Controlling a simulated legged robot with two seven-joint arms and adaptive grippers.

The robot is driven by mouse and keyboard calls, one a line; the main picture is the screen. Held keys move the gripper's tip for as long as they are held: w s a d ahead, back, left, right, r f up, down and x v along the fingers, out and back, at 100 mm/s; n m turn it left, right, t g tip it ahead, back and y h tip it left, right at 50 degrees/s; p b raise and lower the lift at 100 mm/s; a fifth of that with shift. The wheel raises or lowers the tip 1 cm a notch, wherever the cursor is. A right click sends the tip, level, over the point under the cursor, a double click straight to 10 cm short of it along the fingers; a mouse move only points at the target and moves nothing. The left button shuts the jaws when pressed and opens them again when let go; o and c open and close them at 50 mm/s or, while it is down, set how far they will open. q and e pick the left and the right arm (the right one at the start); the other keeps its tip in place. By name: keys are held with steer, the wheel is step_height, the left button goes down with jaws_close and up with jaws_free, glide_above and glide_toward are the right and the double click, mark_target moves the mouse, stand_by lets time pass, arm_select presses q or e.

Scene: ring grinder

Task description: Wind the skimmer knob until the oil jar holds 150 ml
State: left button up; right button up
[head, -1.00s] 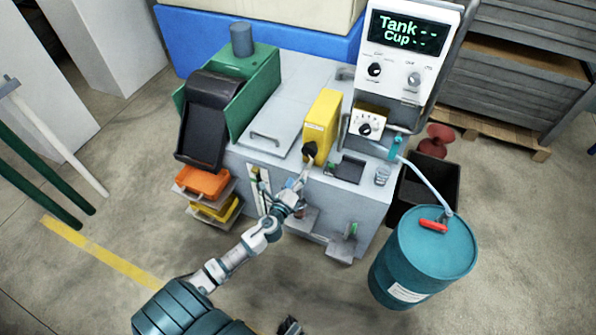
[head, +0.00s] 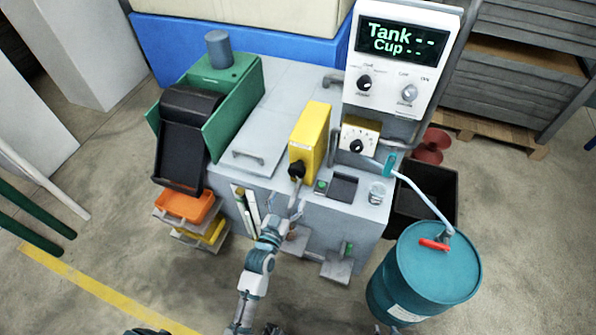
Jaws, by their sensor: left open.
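A yellow box (head: 311,135) stands on the grey machine and carries a black knob (head: 297,170) low on its front, likely the skimmer knob. My left gripper (head: 297,199) is open just below this knob, and I cannot tell whether it touches it. A small clear jar (head: 377,193), likely the oil jar, stands at the right front of the machine top; its level is too small to read. The display (head: 402,42) reads "Tank --" and "Cup --".
A white dial with a black pointer (head: 358,146) is right of the yellow box. A teal drum (head: 425,270) with a red handle stands at the right front. An orange tray (head: 184,206) is at the left.

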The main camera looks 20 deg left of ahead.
mark_target(292, 176)
arm_select(q)
steer(key=w, duration=0.3)
steer(key=w+a+b, duration=0.1)
steer(key=w, duration=0.5)
steer(key=shift+w+a+f+b, duration=0.25)
steer(key=shift+a+f+b, duration=0.1)
steer(key=shift+a+b, duration=0.05)
steer(key=shift+w+d, duration=0.3)
steer(key=shift+w, duration=0.55)
steer(key=shift+w+d+r, duration=0.25)
steer(key=shift+d+r, duration=0.05)
steer(key=shift+d, duration=0.3)
steer(key=shift+a+f, duration=0.1)
steer(key=shift+a, duration=0.4)
steer(key=c, duration=0.7)
steer(key=shift+a, duration=0.15)
steer(key=c, duration=0.5)
steer(key=shift+o, duration=0.2)
arm_select(e)
steer(key=w+a+r+t+y, duration=0.1)
steer(key=w+a+r+t, duration=0.2)
steer(key=w, duration=0.3)
steer(key=shift+w+a+r+t, duration=0.35)
steer(key=shift+r+t, duration=0.1)
steer(key=shift+t, duration=0.45)
